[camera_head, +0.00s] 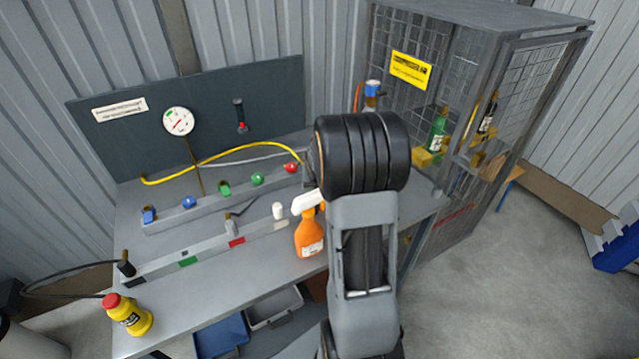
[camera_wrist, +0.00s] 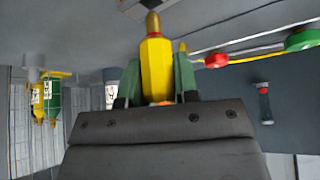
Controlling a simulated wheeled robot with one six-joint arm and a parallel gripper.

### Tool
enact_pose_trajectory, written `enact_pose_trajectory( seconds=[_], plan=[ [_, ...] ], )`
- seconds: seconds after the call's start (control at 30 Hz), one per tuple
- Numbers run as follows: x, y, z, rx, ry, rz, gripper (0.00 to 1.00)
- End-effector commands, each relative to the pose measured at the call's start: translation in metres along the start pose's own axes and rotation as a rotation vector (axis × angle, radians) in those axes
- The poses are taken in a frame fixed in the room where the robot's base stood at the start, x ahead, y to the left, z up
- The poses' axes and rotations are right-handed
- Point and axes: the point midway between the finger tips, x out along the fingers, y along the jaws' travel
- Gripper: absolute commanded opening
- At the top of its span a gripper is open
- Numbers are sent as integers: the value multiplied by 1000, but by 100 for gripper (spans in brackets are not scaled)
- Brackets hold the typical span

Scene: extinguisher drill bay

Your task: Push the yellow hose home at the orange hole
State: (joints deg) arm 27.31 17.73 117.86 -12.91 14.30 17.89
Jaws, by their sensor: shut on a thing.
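In the wrist view my gripper (camera_wrist: 158,82) has its green fingers closed on both sides of a yellow hexagonal hose end (camera_wrist: 156,58) with a brass tip (camera_wrist: 153,22). The tip points to the top of the picture, away from the palm. In the head view my wrist hides the gripper and the hose end. The yellow hose (camera_head: 224,151) arcs over the back of the bench and passes behind my wrist. I cannot make out the orange hole in either view, nor whether the tip touches anything.
A rail with blue, green and red fittings (camera_head: 291,168) runs along the bench (camera_head: 165,290). An orange spray bottle (camera_head: 309,236) stands just left of my arm. A wire cage (camera_head: 480,60) with bottles is at right. A yellow bottle (camera_head: 130,316) stands at the bench's front left.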

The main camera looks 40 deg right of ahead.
Motion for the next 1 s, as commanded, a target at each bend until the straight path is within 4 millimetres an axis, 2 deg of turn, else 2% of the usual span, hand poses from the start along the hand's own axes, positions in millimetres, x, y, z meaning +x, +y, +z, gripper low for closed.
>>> enact_pose_trajectory(
  seconds=[0.57, 1.0],
  plan=[
    [0, 0, 0, 1, 1, 0, 4],
    [11, 0, 6, 1, 1, 0, 4]
  ],
)
